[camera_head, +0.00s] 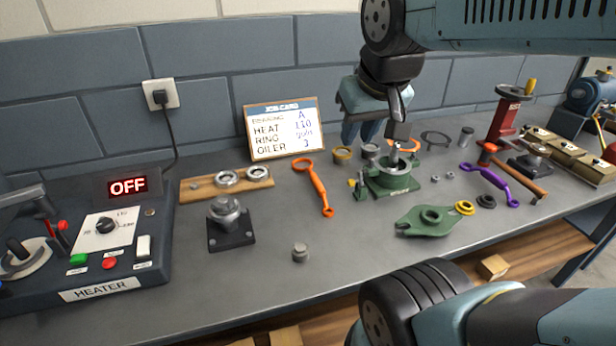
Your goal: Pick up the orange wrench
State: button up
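The orange wrench (314,186) lies on the grey bench, left of the picture's middle. It runs from a ring end at upper left to a smaller end at lower right, and nothing touches it. My gripper (373,130) hangs above the back of the bench, to the right of the wrench and apart from it. Its fingers point down near the green housing (390,182). I cannot make out the gap between the fingers or whether anything is between them.
A wooden board with rings (190,191) and a bearing on a black base (230,224) lie left of the wrench. A grey knob (300,252) stands in front. A green flange (430,221) and purple wrench (490,183) lie right. The heater (100,250) fills the left end.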

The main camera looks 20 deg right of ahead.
jog(key=w+a+f+g+h, duration=0.2)
jog(key=w+f+g+h, duration=0.3)
jog(key=w+f, duration=0.55)
jog(key=n+t+h, duration=0.2)
jog(key=t+h, duration=0.3)
send_near(306, 183)
notch_tip(306, 183, up, 5)
jog(key=a, duration=0.3)
jog(key=x, duration=0.8)
jog(key=s+d+x, duration=0.1)
jog(key=x, duration=0.4)
jog(key=shift+r, duration=0.25)
grip_shut()
